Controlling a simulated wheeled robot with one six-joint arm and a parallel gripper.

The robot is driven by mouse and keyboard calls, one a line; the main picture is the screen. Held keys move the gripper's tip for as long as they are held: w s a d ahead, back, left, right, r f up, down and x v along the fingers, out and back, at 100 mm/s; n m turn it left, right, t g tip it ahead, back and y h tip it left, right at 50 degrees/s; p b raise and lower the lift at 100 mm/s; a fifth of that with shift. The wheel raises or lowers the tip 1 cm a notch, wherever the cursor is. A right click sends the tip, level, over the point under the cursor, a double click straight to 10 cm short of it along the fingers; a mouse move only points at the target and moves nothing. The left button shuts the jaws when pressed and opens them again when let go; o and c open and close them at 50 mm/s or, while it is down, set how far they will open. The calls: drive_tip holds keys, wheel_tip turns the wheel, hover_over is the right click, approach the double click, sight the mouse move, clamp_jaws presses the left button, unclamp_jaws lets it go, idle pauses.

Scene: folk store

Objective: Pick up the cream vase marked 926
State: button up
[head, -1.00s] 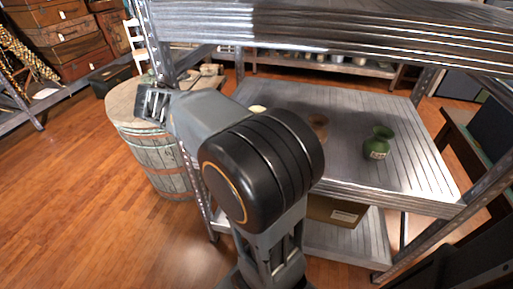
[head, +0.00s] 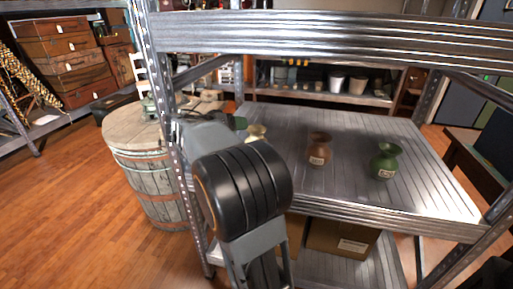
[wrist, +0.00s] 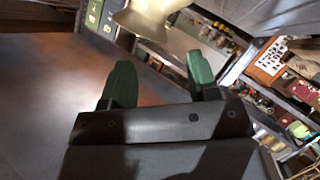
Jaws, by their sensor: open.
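The cream vase (head: 257,131) stands on the metal shelf at its left, partly hidden behind my arm in the head view. Its pale flared body (wrist: 145,14) also shows at the top edge of the wrist view, cut off by the frame. No marking on it is legible. My gripper (wrist: 160,78) is open, with its two green fingers apart and nothing between them. The vase is beyond the fingertips in the wrist view. In the head view a green fingertip (head: 240,122) shows just left of the vase; the rest is mostly hidden by my arm.
A brown vase (head: 319,149) and a green vase (head: 384,161) stand to the right on the same shelf (head: 350,125). A metal post (head: 172,120) rises close to my arm. A barrel (head: 150,180) stands left. A shelf beam (head: 330,32) crosses above.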

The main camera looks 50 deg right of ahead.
sight(254, 128)
drive_tip(key=b+x, duration=0.1)
drive_tip(key=x, duration=0.2)
drive_tip(key=shift+s+d+f, duration=0.15)
drive_tip(key=shift+f, duration=0.15)
drive_tip(key=shift+d+f, duration=0.15)
drive_tip(key=shift+d, duration=0.6)
drive_tip(key=shift+c, duration=0.4)
drive_tip(key=c, duration=0.7)
drive_tip(key=shift+s+f, duration=0.1)
clamp_jaws()
